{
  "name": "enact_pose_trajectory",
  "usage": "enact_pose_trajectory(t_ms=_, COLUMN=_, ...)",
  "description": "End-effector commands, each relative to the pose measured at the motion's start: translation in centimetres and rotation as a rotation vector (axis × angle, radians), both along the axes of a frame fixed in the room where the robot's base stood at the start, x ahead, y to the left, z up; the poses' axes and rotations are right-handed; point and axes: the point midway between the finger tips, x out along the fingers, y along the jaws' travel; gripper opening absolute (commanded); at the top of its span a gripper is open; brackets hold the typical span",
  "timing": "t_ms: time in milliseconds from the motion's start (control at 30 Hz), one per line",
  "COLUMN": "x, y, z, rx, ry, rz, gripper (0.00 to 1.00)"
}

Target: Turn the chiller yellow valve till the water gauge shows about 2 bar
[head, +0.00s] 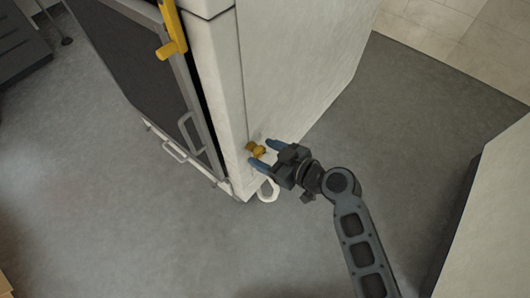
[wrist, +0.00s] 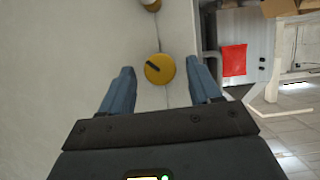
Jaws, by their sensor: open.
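The yellow valve (head: 257,150) is a small round knob low on the side of the pale cabinet. In the wrist view the valve (wrist: 160,69) shows as a yellow disc with a dark pointer mark slanting to the upper left. My gripper (head: 260,153) is open, with its blue fingers pointing at the cabinet on either side of the valve. In the wrist view the fingers of my gripper (wrist: 163,80) are apart, with the valve between and slightly beyond the tips. I cannot tell whether they touch it. No water gauge can be made out.
The pale cabinet (head: 300,60) stands close in front, with a yellow handle (head: 172,35) on its front edge and a white loop (head: 268,190) near its foot. Another pale block (head: 490,215) stands at the right. Grey floor lies open between. A red panel (wrist: 233,60) shows farther off.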

Motion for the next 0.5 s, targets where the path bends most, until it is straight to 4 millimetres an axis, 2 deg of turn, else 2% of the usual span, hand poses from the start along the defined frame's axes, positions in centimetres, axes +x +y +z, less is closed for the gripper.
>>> enact_pose_trajectory(t_ms=367, x=0.41, y=0.52, z=-0.3, rx=-0.001, ry=0.0, rz=-0.001, gripper=0.63)
enact_pose_trajectory(t_ms=500, x=0.41, y=0.51, z=-0.3, rx=0.0, ry=0.001, rz=-0.001, gripper=0.5)
